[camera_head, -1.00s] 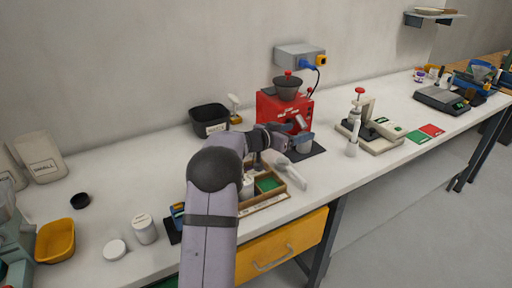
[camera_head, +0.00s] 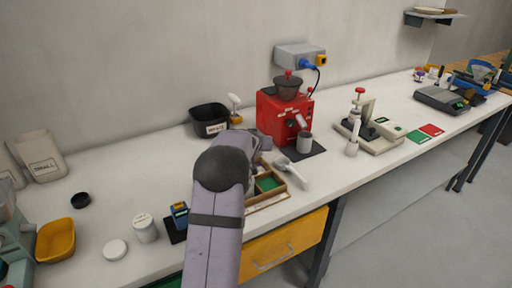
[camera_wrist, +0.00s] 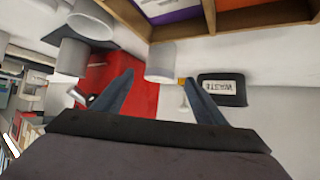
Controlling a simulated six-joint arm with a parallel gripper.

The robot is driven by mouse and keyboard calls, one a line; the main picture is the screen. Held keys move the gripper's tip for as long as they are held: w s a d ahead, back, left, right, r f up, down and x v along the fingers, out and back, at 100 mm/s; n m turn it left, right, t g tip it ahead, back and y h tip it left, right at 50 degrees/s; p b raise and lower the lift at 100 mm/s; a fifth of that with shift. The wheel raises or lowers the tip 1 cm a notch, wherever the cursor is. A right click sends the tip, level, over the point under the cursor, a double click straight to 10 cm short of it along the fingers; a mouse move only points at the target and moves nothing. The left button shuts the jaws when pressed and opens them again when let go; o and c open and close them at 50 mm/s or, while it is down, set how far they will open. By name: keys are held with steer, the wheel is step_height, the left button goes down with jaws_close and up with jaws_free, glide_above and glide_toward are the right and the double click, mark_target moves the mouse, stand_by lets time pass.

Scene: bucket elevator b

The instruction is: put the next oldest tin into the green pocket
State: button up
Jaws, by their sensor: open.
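In the wrist view my gripper (camera_wrist: 158,77) is open, its two dark fingers apart. A pale grey tin (camera_wrist: 160,62) shows just beyond and between the fingertips, beside the wooden tray (camera_wrist: 211,20); the fingers are not closed on it. In the head view the tray (camera_head: 296,182) holds the green pocket (camera_head: 268,183), partly in sight. My arm covers the tray's left part, and my gripper is hidden behind it. A white labelled tin (camera_head: 145,228) stands at the front left. I cannot read dates on any tin.
A red grinder (camera_head: 282,118) has a grey cup (camera_head: 304,142) in front of it. A black waste bin (camera_head: 209,119) stands behind. A blue device (camera_head: 180,215) is left of my arm. The counter's left middle is mostly clear.

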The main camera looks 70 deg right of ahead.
steer(key=shift+p+x, duration=0.3)
steer(key=shift+x, duration=0.55)
steer(key=p+x, duration=0.3)
steer(key=shift+d, duration=0.25)
steer(key=shift+p+x, duration=0.8)
steer(key=shift+x, duration=0.2)
steer(key=shift+a+f, duration=0.1)
steer(key=shift+f, duration=0.05)
steer(key=c, duration=1.3)
